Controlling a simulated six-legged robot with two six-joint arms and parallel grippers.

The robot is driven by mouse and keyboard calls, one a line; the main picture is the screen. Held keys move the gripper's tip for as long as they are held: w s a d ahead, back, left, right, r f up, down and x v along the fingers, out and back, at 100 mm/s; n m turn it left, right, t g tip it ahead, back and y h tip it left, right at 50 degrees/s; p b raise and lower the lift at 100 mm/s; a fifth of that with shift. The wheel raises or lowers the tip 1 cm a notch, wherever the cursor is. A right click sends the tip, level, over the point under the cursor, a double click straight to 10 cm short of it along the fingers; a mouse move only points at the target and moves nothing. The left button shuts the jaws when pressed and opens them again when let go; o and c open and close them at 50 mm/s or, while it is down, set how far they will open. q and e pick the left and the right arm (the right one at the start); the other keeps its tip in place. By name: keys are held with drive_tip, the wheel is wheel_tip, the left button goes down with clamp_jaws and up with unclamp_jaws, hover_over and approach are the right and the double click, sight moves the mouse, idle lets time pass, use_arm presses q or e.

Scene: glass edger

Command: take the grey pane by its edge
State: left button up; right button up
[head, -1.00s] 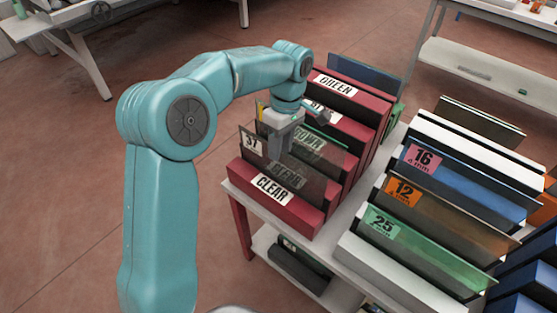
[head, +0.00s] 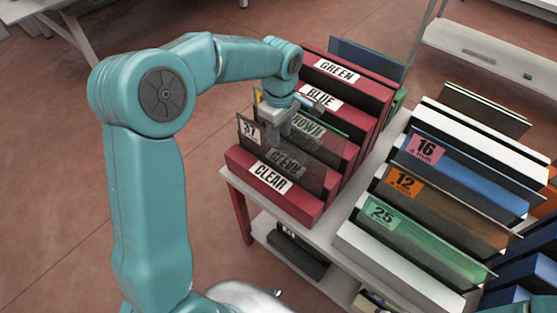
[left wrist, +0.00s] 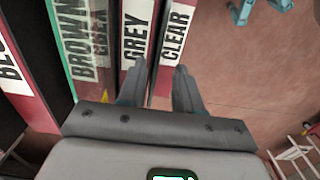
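The grey pane (head: 305,172) is a smoky, see-through sheet standing upright in the red rack (head: 305,208), behind the CLEAR label. It bears a white tag reading 37 at its left end, and the GREY label shows dimly through it. My left gripper (head: 275,135) is over the pane's upper edge near the tagged end and hides part of it. In the left wrist view, my left gripper (left wrist: 157,82) has its two fingers apart, with the GREY and CLEAR dividers beyond them. The pane is hard to make out there, and contact cannot be told. My right gripper is not in view.
The rack's BROWN, BLUE and GREEN dividers stand behind, with a blue pane (head: 365,60) at the back. A white rack (head: 385,262) of panes tagged 16, 12 and 25 stands to the right on the same white table. Open floor lies to the left.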

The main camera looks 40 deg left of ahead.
use_arm(q)
drive_tip(key=f, duration=0.1)
hover_over(278, 161)
wheel_tip(278, 161, down, 5)
drive_tip(key=shift+p, duration=0.45)
drive_tip(key=shift+w, duration=0.1)
clamp_jaws()
drive_tip(key=shift+r, duration=0.1)
idle(0.9)
